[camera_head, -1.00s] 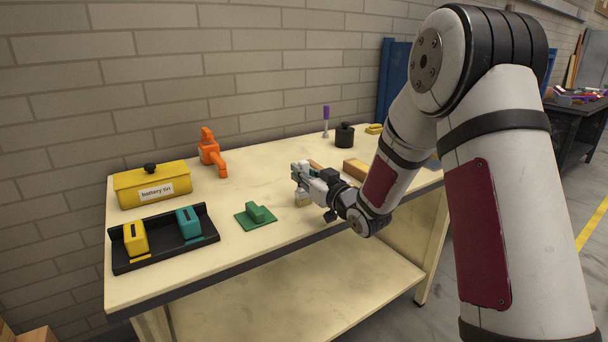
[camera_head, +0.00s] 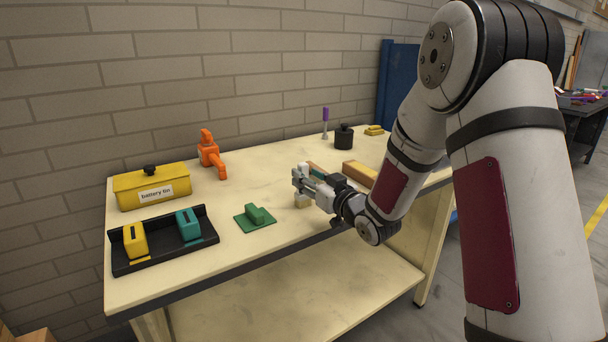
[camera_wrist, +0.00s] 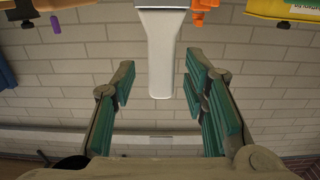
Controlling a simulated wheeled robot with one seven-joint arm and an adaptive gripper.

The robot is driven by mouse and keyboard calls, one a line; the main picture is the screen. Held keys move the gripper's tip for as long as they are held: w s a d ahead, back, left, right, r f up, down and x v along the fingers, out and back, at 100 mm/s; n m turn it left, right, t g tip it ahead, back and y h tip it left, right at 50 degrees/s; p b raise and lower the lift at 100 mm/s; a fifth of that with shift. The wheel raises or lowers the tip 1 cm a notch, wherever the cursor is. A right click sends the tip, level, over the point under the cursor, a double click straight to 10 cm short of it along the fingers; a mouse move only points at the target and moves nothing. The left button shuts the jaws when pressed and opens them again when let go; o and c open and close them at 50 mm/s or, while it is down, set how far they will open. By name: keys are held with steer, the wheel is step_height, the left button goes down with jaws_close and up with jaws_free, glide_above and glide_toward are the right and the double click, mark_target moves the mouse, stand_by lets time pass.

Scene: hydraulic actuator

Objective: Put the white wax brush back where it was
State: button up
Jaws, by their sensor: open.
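The white wax brush (camera_wrist: 160,50) shows in the wrist view, its narrow handle between the fingers and its wider part at the top edge of this upside-down picture. My gripper (camera_wrist: 162,93) is open, with a finger on each side of the brush and gaps to both. In the head view my gripper (camera_head: 308,179) is low over the bench, right of the green block.
The bench (camera_head: 280,225) also holds a green piece on a mat (camera_head: 256,216), a black tray (camera_head: 165,252), a yellow battery tin (camera_head: 150,188), an orange clamp (camera_head: 210,155), a black pot (camera_head: 344,137), a purple-handled tool (camera_head: 325,122) and a wooden block (camera_head: 359,172).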

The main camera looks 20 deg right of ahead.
steer(key=v, duration=0.9)
steer(key=shift+s+p, duration=0.25)
steer(key=shift+p, duration=0.05)
steer(key=shift+r, duration=0.15)
steer(key=s+d+r+m+g+h, duration=0.25)
steer(key=s+g+h, duration=0.5)
steer(key=s, duration=0.55)
steer(key=s+a+g+y, duration=0.1)
steer(key=s+a+g, duration=0.2)
steer(key=s, duration=1.1)
steer(key=s+a+m+g+y, duration=0.1)
steer(key=s+a+g, duration=0.2)
steer(key=s, duration=1.1)
steer(key=shift+s+g, duration=0.3)
steer(key=shift+g, duration=0.95)
steer(key=shift+r, duration=0.2)
